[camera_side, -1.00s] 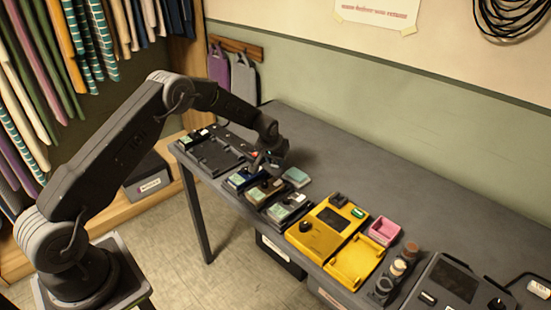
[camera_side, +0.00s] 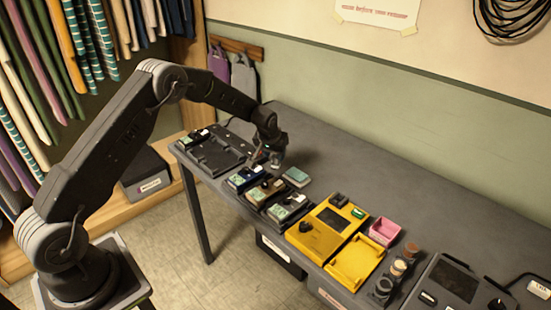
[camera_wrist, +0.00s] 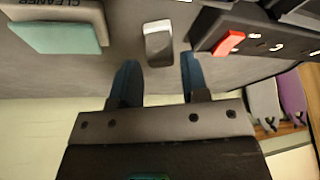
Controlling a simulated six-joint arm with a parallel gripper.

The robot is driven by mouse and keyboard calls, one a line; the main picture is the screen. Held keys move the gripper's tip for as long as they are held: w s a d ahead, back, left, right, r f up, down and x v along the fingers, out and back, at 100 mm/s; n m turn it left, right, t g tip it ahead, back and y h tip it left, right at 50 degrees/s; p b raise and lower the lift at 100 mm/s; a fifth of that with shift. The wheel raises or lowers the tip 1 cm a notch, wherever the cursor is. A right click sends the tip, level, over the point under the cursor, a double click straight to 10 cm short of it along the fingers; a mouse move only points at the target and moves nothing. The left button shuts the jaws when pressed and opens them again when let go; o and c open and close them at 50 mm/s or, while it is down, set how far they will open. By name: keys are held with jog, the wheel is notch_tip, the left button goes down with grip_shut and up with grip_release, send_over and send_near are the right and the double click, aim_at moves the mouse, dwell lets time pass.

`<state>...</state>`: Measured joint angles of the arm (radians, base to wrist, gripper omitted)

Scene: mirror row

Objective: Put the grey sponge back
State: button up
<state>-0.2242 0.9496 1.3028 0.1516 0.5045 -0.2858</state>
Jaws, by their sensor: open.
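My gripper (camera_side: 266,158) is over the table behind the row of small stations, with its jaws apart. In the wrist view the two dark blue fingers (camera_wrist: 159,66) are open with nothing between them. A small grey block (camera_wrist: 158,43), which looks like the grey sponge, lies on the table just beyond the fingertips, roughly in line with the gap. In the side view a small pale thing (camera_side: 276,164) under the gripper seems to be this block, partly hidden. A block with a grey-green side (camera_wrist: 58,38) and the word CLEANER lies to the left.
The grey-green block (camera_side: 297,177) sits behind the stations. A dark tray (camera_side: 218,156) is at the left end; its edge with a red part (camera_wrist: 229,42) is close right of the fingers. A yellow station (camera_side: 325,226) and pink box (camera_side: 384,231) stand right. The table's back is clear.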

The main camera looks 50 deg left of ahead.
jog(key=v, duration=0.9)
jog(key=s+d+r+m, duration=0.1)
jog(key=s+d+r, duration=0.3)
jog(key=s+r, duration=0.5)
jog(key=s+d+r+m, duration=0.1)
jog(key=s+d+r, duration=0.4)
jog(key=s+r, duration=0.3)
jog(key=s+d+m+h, duration=0.1)
jog(key=s+d, duration=0.1)
jog(key=s, duration=0.7)
jog(key=s+d+m+t, duration=0.1)
jog(key=s+d, duration=0.1)
jog(key=s, duration=0.8)
jog(key=shift+d+h, duration=0.25)
jog(key=shift+h, duration=0.15)
